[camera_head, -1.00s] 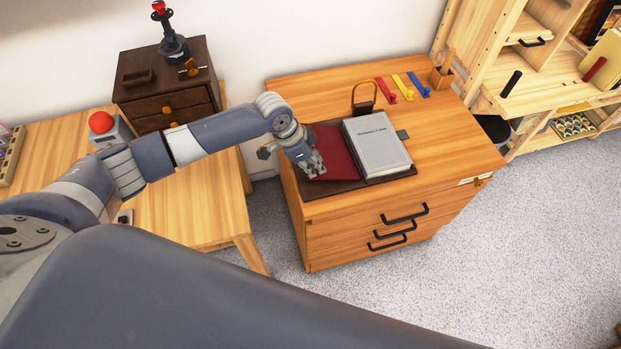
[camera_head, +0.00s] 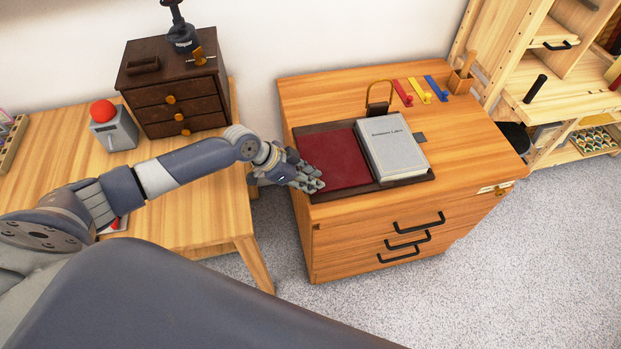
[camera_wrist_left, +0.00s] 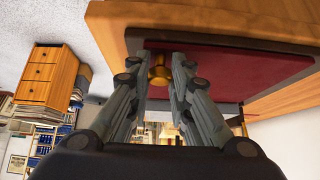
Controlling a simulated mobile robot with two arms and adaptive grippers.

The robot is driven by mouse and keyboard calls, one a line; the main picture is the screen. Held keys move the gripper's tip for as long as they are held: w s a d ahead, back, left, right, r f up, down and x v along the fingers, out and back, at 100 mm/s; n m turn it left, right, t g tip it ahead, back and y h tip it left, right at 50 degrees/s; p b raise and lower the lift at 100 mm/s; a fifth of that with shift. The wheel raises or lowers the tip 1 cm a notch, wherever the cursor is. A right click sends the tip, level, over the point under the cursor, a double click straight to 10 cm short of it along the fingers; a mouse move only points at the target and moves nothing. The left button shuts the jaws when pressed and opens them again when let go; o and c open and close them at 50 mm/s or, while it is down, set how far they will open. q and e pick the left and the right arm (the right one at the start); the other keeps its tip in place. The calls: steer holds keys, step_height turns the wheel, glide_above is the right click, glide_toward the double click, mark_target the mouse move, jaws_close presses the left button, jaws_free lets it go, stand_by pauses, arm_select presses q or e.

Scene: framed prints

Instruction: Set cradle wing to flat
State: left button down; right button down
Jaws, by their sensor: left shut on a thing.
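The book cradle lies on the wooden drawer cabinet. Its left wing is a dark board (camera_head: 309,130) with a dark red face (camera_head: 337,160), which looks about flat, though a slight tilt is hard to judge. A grey book (camera_head: 392,147) lies on the cradle's right side. My left gripper (camera_head: 316,184) is at the wing's front left edge. In the left wrist view the gripper (camera_wrist_left: 165,62) is shut on a brass knob (camera_wrist_left: 160,73) at the edge of the red-faced wing (camera_wrist_left: 230,68). My right gripper is out of view.
A brass loop on a dark block (camera_head: 379,107) stands behind the book. Red, yellow and blue strips (camera_head: 421,90) lie at the back of the cabinet top (camera_head: 475,140). A table (camera_head: 200,210) with a dark drawer box (camera_head: 175,90) stands left, across a gap.

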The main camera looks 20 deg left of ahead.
arm_select(q)
steer(key=shift+s+a+f, duration=0.15)
steer(key=shift+f, duration=0.1)
steer(key=c, duration=1.4)
jaws_free()
steer(key=shift+c, duration=0.2)
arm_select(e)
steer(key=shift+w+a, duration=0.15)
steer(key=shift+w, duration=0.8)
arm_select(q)
steer(key=shift+a+r, duration=0.1)
steer(key=shift+r, duration=0.15)
steer(key=v, duration=1.1)
steer(key=shift+s+r, duration=0.2)
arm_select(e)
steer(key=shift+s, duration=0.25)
arm_select(q)
steer(key=shift+a, duration=0.1)
